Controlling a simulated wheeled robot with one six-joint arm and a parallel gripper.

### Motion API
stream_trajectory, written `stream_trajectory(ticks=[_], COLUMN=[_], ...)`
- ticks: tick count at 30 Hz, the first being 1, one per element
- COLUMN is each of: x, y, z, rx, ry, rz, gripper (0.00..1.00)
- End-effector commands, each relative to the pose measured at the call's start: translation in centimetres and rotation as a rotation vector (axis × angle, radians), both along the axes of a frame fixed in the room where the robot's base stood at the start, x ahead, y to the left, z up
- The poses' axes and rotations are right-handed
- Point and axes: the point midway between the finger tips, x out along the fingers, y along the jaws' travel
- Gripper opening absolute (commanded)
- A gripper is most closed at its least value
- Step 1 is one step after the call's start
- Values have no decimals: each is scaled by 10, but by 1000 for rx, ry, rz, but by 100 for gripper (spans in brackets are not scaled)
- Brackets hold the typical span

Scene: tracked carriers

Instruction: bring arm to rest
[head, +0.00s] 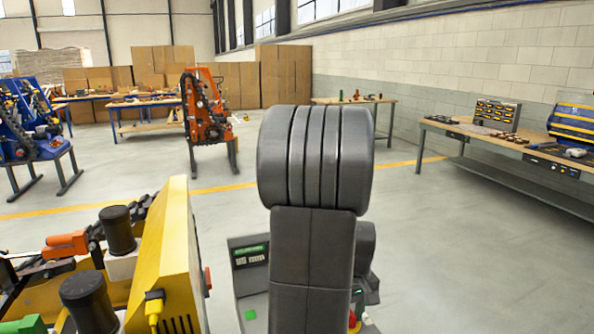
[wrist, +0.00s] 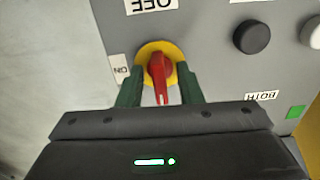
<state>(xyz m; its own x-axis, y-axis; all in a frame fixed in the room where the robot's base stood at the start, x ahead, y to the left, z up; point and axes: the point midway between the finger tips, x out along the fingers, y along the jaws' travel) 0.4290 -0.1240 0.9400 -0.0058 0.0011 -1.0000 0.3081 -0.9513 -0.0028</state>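My gripper (wrist: 160,68) shows in the wrist view with two dark green fingers spread apart. A red rotary knob (wrist: 158,72) on a yellow disc sits between the fingers, with gaps on both sides. The knob is on a grey panel (wrist: 205,50) with labels reading OFF, ON and BOTH. In the head view my dark grey arm stands in the middle and hides the gripper. A bit of red and yellow, likely the knob (head: 353,322), shows at the arm's lower right edge.
The wrist view also shows a black button (wrist: 251,37) and a green square (wrist: 295,112) on the panel. In the head view a yellow machine (head: 170,255) stands close at left. A workbench (head: 500,145) runs along the right wall. The floor at right is clear.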

Motion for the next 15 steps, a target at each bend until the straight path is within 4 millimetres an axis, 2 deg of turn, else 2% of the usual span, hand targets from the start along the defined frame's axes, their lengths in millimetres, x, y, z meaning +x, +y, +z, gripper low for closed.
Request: stream_trajectory(ticks=[15], x=[1], y=[0], z=[3], rx=[-3], ry=[-5], rz=[-414], gripper=[33])
